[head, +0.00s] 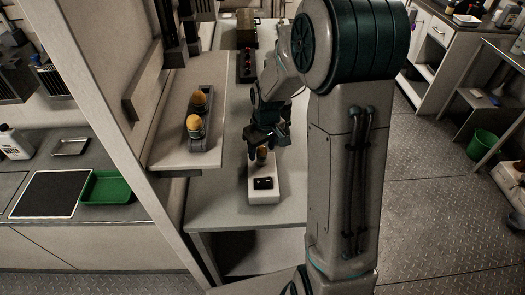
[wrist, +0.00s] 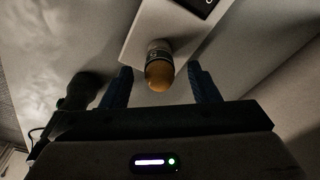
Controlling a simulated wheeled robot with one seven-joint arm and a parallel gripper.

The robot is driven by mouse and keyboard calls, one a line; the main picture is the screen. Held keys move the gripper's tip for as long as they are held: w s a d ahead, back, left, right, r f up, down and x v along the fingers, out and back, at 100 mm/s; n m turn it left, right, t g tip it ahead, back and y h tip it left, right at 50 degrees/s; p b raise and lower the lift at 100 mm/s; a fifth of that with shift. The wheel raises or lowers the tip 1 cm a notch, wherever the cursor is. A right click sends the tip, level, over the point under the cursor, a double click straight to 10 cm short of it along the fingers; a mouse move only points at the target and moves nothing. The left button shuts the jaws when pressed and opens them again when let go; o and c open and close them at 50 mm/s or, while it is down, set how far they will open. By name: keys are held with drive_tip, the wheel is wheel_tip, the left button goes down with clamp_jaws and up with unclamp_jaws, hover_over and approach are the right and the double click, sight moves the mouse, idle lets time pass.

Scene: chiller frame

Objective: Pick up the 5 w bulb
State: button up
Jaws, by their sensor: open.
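A bulb with an amber tip and a pale base (wrist: 159,68) stands on a white box (wrist: 150,25) in the wrist view. In the head view the bulb (head: 262,154) shows as a small amber piece at the back of the white box (head: 262,190). My gripper (wrist: 163,88) is open, with one finger on each side of the bulb and gaps between. It points down over the bulb in the head view (head: 265,145). Any wattage mark is too small to read.
Two amber-topped bulbs (head: 195,125) sit in a grey tray (head: 211,112) on the shelf to the left. A rack with red pieces (head: 246,66) stands farther back on the counter (head: 225,205). A partition (head: 105,70) rises at the left. The counter in front of the white box is clear.

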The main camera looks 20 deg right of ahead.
drive_tip(key=shift+w+f, duration=0.1)
drive_tip(key=shift+f, duration=0.75)
drive_tip(key=c, duration=1.1)
drive_tip(key=shift+r, duration=0.2)
drive_tip(key=shift+c, duration=0.2)
